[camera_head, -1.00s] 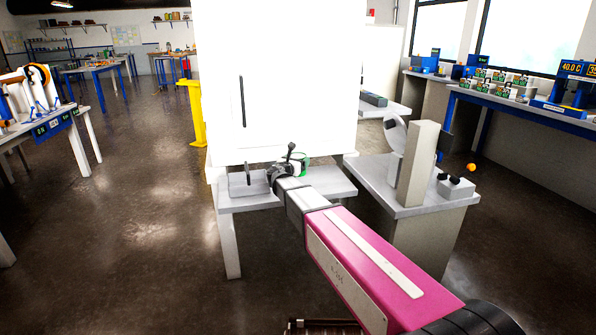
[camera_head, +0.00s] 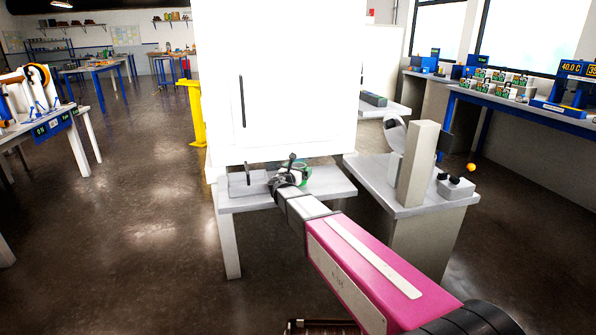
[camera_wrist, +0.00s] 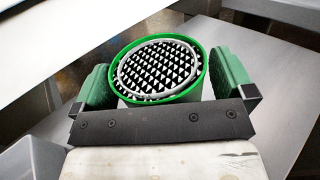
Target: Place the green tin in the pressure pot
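The green tin (camera_wrist: 160,70) is round with a bright green rim and a black-and-white checked pattern inside it. In the head view the tin (camera_head: 304,174) shows as a small green shape beside my gripper (camera_head: 294,176), over the low grey table. Whether its base touches the table is hidden. I cannot make out the pressure pot for certain; a tilted round lid-like disc (camera_head: 396,135) stands at the right bench.
The low grey table (camera_head: 330,184) stands before a large white cabinet (camera_head: 290,80). A grey bench (camera_head: 400,207) with an upright post (camera_head: 417,165) and a small box (camera_head: 455,187) is right of it. A yellow stand (camera_head: 196,110) is left. Floor (camera_head: 140,220) at left is clear.

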